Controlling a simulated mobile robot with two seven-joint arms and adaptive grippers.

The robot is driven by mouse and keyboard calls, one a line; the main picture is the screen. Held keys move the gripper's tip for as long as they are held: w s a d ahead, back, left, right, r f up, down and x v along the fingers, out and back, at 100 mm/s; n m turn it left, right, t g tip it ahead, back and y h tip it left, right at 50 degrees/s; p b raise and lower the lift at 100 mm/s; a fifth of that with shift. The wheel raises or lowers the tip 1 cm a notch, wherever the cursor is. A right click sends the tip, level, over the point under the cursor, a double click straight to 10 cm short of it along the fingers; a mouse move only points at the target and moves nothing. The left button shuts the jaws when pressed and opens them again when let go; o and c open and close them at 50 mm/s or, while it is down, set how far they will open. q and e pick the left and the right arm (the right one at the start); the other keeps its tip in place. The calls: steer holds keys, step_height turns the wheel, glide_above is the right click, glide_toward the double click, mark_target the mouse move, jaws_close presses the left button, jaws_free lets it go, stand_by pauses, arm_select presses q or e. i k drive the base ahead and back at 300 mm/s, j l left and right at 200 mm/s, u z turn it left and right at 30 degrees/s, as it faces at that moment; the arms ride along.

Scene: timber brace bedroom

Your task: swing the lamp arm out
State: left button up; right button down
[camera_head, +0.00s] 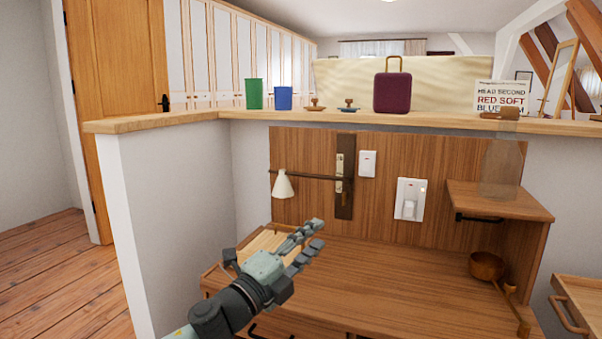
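The lamp has a white cone shade (283,185) hanging at the left end of a thin dark lamp arm (312,176). The lamp arm runs level across the wooden back panel, from a dark upright wall plate (344,205) with brass fittings toward the left. My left gripper (319,233) is in front of the panel, over the desk, lower than the lamp arm and to the right of the shade. Its two fingers point up and right, with a gap between them and nothing held. It looks apart from the lamp. My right gripper is not in view.
The wooden desk (400,285) is mostly clear; a wooden ladle (487,266) is at its right. A small shelf (500,201) holds a clear vessel (500,165). Switches (410,199) are on the panel. The ledge (430,121) above carries cups, a purple case (392,92) and a sign (499,97).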

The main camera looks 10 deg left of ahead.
mark_target(345, 179)
steer(key=i+j, duration=0.35)
steer(key=i, duration=0.25)
steer(key=i+j+z, duration=0.1)
steer(key=i+j, duration=0.25)
steer(key=i, duration=0.25)
